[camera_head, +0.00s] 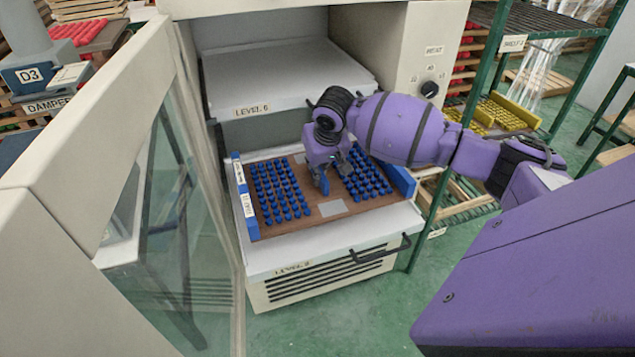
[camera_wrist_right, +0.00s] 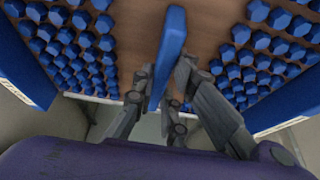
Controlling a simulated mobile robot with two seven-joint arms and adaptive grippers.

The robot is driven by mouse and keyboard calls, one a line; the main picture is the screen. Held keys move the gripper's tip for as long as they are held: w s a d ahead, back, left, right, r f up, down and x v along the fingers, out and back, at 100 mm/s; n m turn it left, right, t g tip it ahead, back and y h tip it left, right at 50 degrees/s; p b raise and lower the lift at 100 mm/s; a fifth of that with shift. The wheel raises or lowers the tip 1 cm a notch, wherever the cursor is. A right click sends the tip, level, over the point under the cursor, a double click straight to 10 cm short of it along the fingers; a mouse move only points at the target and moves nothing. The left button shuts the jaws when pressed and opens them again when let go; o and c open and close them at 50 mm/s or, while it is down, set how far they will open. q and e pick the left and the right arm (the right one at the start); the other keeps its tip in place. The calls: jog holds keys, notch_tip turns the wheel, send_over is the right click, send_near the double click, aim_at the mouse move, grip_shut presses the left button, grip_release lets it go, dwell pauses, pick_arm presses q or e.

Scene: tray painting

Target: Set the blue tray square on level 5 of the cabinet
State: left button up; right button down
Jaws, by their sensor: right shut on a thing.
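The blue tray (camera_head: 326,209) has a brown board, blue end walls and rows of blue pieces. It sits over a pulled-out white shelf (camera_head: 285,258) of the cabinet; the shelf's front label is hard to read. My right gripper (camera_head: 333,180) is at the tray's middle. In the right wrist view, its fingers (camera_wrist_right: 160,100) are on both sides of the tray's blue central grip (camera_wrist_right: 170,50), shut on it. My left gripper is not in view.
The level 6 shelf (camera_head: 285,75) is just above and behind. An open glass door (camera_head: 165,200) stands close on the left. A dark handle (camera_head: 378,251) juts from the front. A green rack (camera_head: 490,60) with yellow trays stands at the right.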

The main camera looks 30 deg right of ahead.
jog(key=f, duration=0.3)
jog(key=shift+w+f, duration=0.2)
jog(key=shift+f, duration=0.5)
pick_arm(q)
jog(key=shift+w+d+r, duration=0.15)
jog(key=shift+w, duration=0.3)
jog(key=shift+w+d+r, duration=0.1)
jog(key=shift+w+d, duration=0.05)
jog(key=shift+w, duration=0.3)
pick_arm(e)
jog(key=shift+f, duration=0.1)
jog(key=c, duration=1.8)
grip_release()
jog(key=shift+s+f, duration=0.1)
jog(key=shift+f, duration=0.05)
jog(key=shift+c, duration=0.2)
jog(key=shift+o, duration=0.4)
jog(key=p+v, duration=0.1)
jog(key=v, duration=1)
jog(key=shift+s+a+r, duration=0.1)
jog(key=shift+s+r, duration=0.2)
jog(key=shift+r, duration=0.2)
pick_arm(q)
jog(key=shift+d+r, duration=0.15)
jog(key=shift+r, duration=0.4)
